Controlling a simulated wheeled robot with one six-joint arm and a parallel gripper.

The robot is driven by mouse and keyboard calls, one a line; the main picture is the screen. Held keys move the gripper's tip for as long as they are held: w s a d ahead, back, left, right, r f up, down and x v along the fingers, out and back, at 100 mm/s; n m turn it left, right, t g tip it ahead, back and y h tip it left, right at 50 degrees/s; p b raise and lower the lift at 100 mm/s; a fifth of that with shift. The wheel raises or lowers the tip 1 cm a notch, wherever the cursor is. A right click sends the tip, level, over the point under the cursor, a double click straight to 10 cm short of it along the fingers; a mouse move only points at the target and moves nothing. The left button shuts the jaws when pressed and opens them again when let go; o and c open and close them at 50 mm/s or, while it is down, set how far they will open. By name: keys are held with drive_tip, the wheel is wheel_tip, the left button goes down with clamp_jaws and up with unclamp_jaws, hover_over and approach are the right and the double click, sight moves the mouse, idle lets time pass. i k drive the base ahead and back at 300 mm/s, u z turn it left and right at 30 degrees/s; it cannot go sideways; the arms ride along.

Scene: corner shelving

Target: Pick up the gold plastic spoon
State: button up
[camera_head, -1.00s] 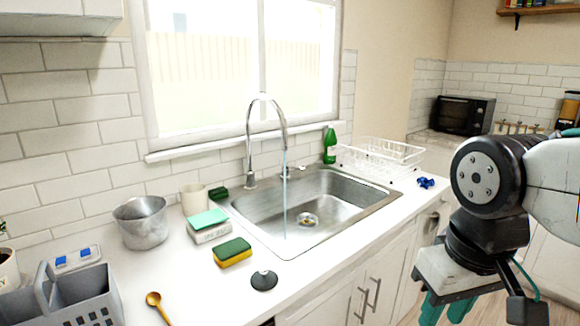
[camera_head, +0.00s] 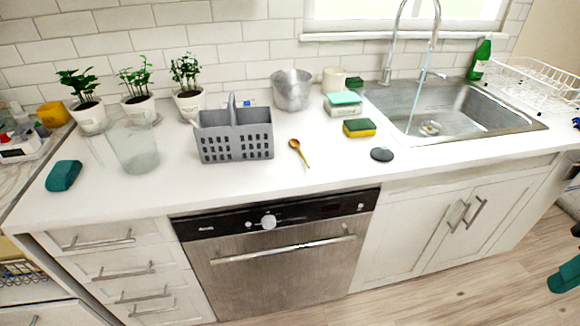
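The gold spoon (camera_head: 299,151) lies on the white countertop, just right of the grey caddy and left of the sink. Its bowl points to the back left and its handle toward the front. My gripper (camera_head: 566,276) is partly in view at the right edge, low over the floor and far from the spoon. Only teal finger parts show there; the rest is cut off by the frame, so its opening cannot be judged.
A grey caddy (camera_head: 235,142) stands left of the spoon. A yellow-green sponge (camera_head: 359,128) and a dark round stopper (camera_head: 382,155) lie to its right. A glass vase (camera_head: 134,148) and potted plants stand left. The counter in front of the spoon is clear, above a dishwasher (camera_head: 278,262).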

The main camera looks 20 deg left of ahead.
sight(295, 143)
drive_tip(key=u, duration=0.8)
drive_tip(key=i, duration=0.9)
drive_tip(key=u, duration=0.15)
